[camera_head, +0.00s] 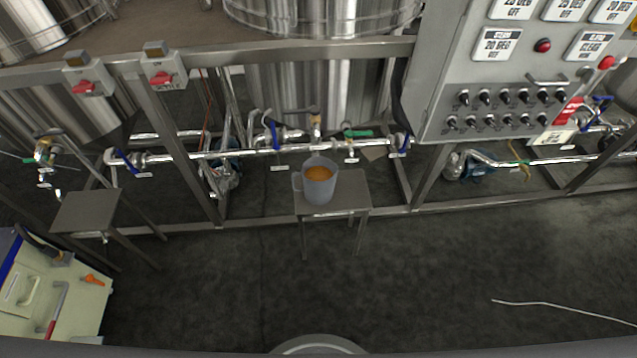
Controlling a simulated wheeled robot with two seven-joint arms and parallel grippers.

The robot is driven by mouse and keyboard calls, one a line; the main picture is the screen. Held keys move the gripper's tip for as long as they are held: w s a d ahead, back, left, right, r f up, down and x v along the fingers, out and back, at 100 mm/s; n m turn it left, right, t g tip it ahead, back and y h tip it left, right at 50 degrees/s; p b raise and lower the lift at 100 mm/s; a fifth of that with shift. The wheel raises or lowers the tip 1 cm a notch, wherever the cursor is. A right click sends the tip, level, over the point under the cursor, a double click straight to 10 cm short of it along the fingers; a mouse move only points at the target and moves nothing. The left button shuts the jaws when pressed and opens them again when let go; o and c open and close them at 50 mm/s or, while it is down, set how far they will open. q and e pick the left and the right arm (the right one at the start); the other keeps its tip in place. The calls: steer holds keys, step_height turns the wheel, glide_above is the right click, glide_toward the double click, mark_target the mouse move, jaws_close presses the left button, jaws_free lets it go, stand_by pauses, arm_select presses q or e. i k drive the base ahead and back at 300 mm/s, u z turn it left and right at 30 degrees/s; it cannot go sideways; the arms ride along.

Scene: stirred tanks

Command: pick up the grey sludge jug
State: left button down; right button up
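The grey sludge jug (319,190) stands upright on a small metal stand (352,192) in the middle of the camera_head view. It holds an orange-brown content, and its handle is on its left side. A tap sits just above and behind the jug. Neither of my grippers shows in this view, and nothing is holding the jug.
A pipe with valves (235,153) runs behind the stand, under steel tanks (330,95). A control panel (505,75) is at upper right. Another stand (86,210) and a pale box (50,300) are at left. A thin rod or hose (545,304) lies at lower right. The floor in front is mostly clear.

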mark_target(320, 174)
steer(key=z, duration=2.1)
steer(key=i, duration=2.45)
steer(key=u, duration=2.85)
